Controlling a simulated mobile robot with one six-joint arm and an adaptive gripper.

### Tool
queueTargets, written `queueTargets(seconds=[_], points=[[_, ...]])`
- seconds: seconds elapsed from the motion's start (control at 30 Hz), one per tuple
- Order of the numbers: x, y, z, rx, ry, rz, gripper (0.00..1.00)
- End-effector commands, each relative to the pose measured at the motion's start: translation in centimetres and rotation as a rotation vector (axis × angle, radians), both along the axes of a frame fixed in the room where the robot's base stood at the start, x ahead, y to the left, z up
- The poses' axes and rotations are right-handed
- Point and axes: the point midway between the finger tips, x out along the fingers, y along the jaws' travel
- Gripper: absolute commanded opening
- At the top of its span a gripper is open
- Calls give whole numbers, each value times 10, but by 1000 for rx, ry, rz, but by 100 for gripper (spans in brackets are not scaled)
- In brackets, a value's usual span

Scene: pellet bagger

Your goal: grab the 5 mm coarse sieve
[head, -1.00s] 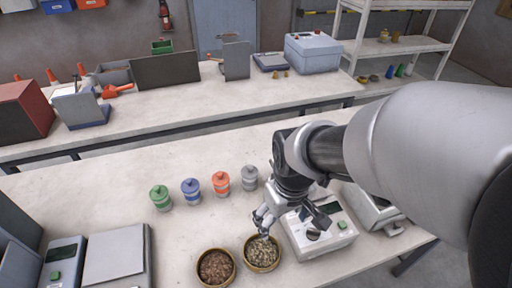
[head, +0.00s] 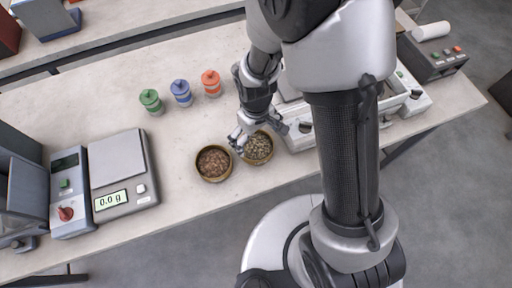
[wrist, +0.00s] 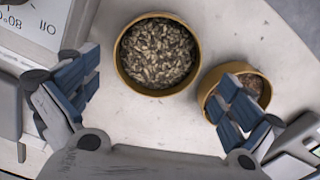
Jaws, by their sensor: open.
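Two round brass-coloured pans stand side by side on the pale bench. One holds light pellets; its rim shows in the head view (head: 258,164) and the wrist view (wrist: 158,93). The other holds brown pellets; its rim shows in the head view (head: 214,181) and the wrist view (wrist: 236,66). No size mark is readable, so I cannot tell which thing is the 5 mm coarse sieve. My gripper (head: 240,142) is open and empty above the pans. In the wrist view my gripper (wrist: 158,95) has its fingers spread, the right one overlapping the brown-pellet pan.
Green (head: 151,101), blue (head: 181,93) and orange (head: 211,83) lidded jars stand behind the pans. A scale (head: 122,172) reading 0.0 g is at left. A grey-white device (head: 301,138) is close right of the pans, partly hidden by my arm. Bench between scale and pans is clear.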

Motion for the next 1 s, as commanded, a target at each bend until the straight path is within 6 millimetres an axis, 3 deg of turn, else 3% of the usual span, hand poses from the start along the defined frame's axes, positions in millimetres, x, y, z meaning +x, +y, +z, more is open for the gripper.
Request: queueTargets(seconds=[0.27, 0.6, 0.8, 1.0], points=[[1, 0, -17, 1, -1, 0, 100], [3, -1, -62, 0, 0, 0, 100], [3, -1, -61, 0, -2, 0, 100], [3, -1, -61, 0, -2, 0, 87]])
